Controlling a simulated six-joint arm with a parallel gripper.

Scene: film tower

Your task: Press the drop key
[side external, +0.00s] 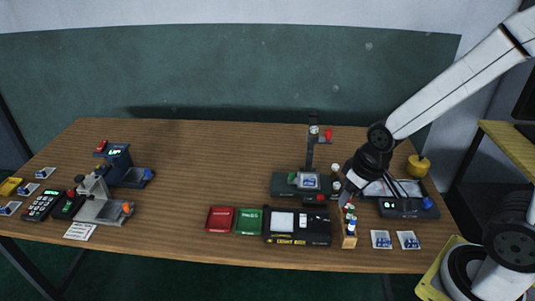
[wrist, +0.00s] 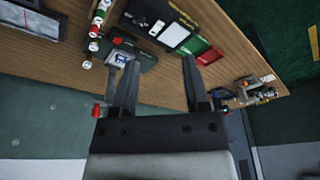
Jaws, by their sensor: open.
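My gripper (side external: 347,192) hangs over the right half of the desk, just right of the dark tower device (side external: 283,186). In the wrist view its two fingers (wrist: 160,64) are spread with nothing between them. The tower has a dark upright column, a red knob (side external: 328,134) on its side and a blue-and-white piece on its base. A small red button (side external: 320,197) shows on the base front. I cannot read a label that marks any key as the drop key. The tower base also shows in the wrist view (wrist: 122,50), near the left finger.
A wooden rack of small bottles (side external: 349,230) stands close below my gripper. A black light box (side external: 297,226), a green tray (side external: 248,221) and a red tray (side external: 220,219) lie along the front. More devices stand at the far left. The desk's left middle is clear.

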